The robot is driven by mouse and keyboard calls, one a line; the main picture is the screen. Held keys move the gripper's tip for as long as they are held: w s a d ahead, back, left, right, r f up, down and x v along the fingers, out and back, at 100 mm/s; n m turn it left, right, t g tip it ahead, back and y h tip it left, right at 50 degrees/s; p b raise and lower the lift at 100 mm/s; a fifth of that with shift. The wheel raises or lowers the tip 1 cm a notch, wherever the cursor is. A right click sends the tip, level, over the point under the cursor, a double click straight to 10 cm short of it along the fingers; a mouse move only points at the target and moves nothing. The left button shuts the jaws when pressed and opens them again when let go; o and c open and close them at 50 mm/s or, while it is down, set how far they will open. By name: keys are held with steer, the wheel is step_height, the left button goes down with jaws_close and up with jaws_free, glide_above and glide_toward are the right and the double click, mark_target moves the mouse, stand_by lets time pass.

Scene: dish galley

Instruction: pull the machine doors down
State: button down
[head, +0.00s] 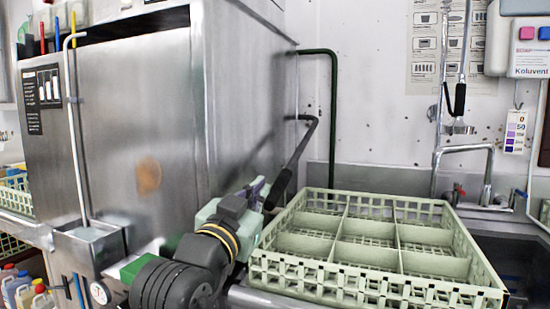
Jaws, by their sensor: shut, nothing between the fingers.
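The machine is a large stainless steel box on the left, with a flat front panel (110,120) and a side panel (245,85). The front panel's lower edge appears close to counter level, partly hidden by my arm. A dark lever (303,145) on the machine's right side slopes down to a black grip (281,188). My gripper (259,188) is shut and empty, just left of the black grip. I cannot tell whether they touch.
A pale green divided rack (375,277), empty, sits on the counter right of my gripper. A tap (487,165) and sink are behind it at right. A thin upright pipe (76,150) stands before the machine. Bottles (22,290) stand low at left.

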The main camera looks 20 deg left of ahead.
steer(key=shift+n+g+y, duration=0.4)
steer(key=shift+g, duration=0.2)
steer(key=shift+w+a+f+p, duration=0.2)
steer(key=shift+w+f+p, duration=0.4)
steer(key=shift+w, duration=1.15)
steer(key=shift+w+a+f+p, duration=0.25)
steer(key=shift+w+p, duration=0.65)
steer(key=shift+w, duration=0.85)
steer(key=shift+w+a+f+p, duration=0.15)
steer(key=shift+w+f+p, duration=0.45)
steer(key=shift+w, duration=1.15)
steer(key=shift+r, duration=0.2)
